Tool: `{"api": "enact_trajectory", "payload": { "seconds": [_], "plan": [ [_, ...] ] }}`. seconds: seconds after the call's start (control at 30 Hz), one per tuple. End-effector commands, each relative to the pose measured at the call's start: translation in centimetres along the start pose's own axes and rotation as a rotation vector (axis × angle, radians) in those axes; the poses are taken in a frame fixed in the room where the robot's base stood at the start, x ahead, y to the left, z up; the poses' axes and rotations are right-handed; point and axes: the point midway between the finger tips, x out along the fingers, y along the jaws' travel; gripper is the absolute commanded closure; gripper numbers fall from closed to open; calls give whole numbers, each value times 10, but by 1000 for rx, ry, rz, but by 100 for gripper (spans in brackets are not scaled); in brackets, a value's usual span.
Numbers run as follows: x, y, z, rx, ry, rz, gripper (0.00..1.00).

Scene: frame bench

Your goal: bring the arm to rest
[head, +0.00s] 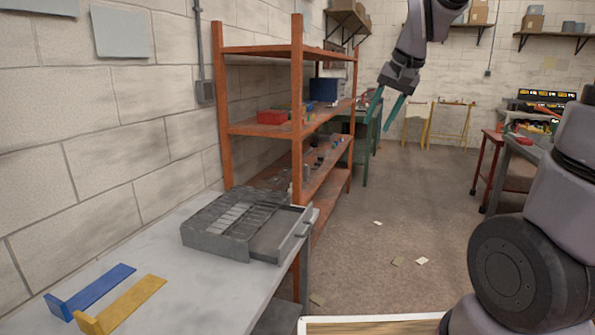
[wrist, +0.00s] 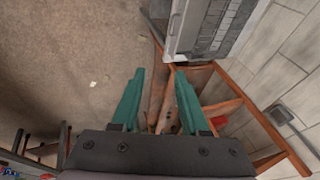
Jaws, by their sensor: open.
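My gripper (head: 391,104) hangs in the air at the upper middle of the head view, in front of the far part of the room and right of the orange shelf. Its two teal fingers point down and stand apart, with nothing between them. In the wrist view my gripper (wrist: 158,95) also shows both fingers spread and empty, with the floor and part of the shelf beyond.
A grey bench (head: 190,281) at the lower left carries a grey drawer unit (head: 216,236), a blue bracket (head: 92,290) and a yellow bracket (head: 125,304). The orange shelf (head: 226,160) stands behind it. Open floor (head: 400,215) with paper scraps lies right of both.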

Motion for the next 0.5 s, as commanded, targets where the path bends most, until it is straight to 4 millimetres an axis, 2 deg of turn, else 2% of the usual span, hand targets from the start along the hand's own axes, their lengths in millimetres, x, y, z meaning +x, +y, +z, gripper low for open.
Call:
{"api": "enact_trajectory", "payload": {
  "seconds": [0.03,0.2,0.3,0.5],
  "plan": [
    [-21,9,10,-1,30,-10,55],
    [-69,38,48,-12,112,-26,55],
    [-88,53,71,-17,155,-31,55],
    [-106,74,104,-27,214,-32,55]
  ]
}}
